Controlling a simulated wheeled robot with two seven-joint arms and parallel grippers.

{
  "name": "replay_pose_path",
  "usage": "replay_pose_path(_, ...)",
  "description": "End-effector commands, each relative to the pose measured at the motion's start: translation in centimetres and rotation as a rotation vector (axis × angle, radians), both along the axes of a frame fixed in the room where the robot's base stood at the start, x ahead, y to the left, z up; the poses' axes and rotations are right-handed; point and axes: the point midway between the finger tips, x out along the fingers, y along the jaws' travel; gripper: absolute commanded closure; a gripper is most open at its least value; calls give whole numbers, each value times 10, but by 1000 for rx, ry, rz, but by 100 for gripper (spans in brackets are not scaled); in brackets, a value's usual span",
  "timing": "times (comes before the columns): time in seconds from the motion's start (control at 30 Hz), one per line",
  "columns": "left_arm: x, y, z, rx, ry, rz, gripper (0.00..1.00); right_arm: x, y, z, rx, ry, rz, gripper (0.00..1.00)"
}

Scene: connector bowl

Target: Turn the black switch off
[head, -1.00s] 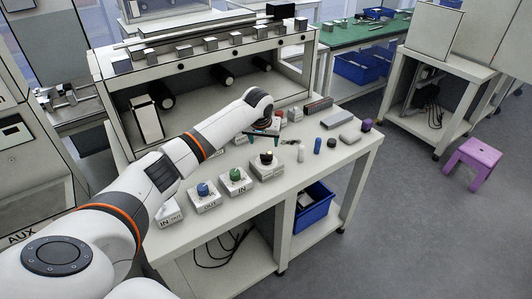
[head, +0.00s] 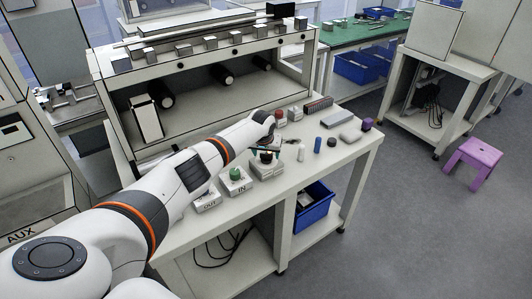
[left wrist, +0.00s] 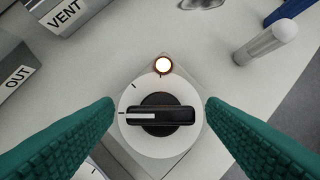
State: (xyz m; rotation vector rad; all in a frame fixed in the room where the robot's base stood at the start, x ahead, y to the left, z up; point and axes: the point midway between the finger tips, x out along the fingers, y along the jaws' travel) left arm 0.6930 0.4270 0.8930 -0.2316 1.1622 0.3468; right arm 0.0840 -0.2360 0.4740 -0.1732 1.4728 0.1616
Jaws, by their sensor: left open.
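The black switch (left wrist: 160,116) is a rotary knob on a round white dial in the left wrist view. Its white pointer line points to the left, at a tick mark on the dial. A small lamp (left wrist: 163,65) above the dial is lit. In the head view the black switch (head: 266,157) sits on a white box on the table. My left gripper (left wrist: 160,112) is open, its green fingers on either side of the dial, apart from the knob. In the head view my left gripper (head: 267,151) is over the switch. My right gripper does not show.
Boxes marked VENT (left wrist: 66,14) and OUT (left wrist: 16,76) stand to the left in the wrist view.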

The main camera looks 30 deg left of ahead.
Motion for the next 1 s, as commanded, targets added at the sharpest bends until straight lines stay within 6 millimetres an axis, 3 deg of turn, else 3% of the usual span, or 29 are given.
replay_pose_path(0.07, 0, 0, 0, 0, 0, 0, 38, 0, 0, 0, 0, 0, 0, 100)
replay_pose_path(0.33, 0, 0, 0, 0, 1, 0, 79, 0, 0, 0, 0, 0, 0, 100)
replay_pose_path(0.67, -1, 1, -2, 0, 1, -57, 79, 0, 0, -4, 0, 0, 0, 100)
replay_pose_path(1.0, -1, 2, -4, -2, -2, -301, 79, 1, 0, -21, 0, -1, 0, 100)
